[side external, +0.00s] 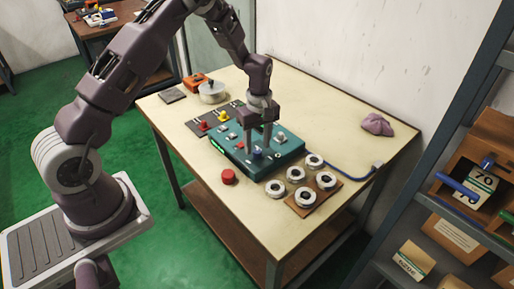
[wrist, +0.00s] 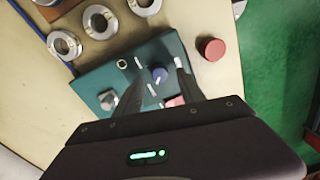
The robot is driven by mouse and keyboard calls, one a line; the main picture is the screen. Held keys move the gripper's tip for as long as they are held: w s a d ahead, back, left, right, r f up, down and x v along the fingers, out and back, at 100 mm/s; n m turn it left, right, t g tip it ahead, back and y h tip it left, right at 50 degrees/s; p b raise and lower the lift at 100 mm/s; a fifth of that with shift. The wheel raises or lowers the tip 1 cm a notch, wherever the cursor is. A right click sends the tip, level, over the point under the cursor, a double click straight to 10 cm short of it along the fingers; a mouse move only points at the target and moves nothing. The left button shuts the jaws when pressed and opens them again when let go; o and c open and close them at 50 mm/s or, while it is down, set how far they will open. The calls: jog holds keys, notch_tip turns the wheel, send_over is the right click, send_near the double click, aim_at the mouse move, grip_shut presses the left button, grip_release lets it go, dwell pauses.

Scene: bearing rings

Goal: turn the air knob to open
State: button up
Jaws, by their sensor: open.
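A teal control box (side external: 285,146) stands on the table and carries several small controls. A blue knob (side external: 257,154) sits near its front edge. In the wrist view the blue knob (wrist: 159,74) shows between the fingertips of my gripper (wrist: 161,68). A grey knob (wrist: 107,98) and a pink-red part (wrist: 175,101) are also on the box. No label is readable, so I cannot tell for sure which knob is the air knob. My gripper (side external: 258,145) is open and points down over the box. Whether its fingers touch the blue knob is unclear.
Several metal bearing rings (side external: 275,187) lie in front, some on a wooden board (side external: 303,208). A dark panel (side external: 204,127) lies behind.

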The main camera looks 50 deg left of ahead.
notch_tip(320, 180, down, 2)
jog(key=shift+f, duration=0.1)
jog(key=shift+s, duration=0.1)
grip_shut()
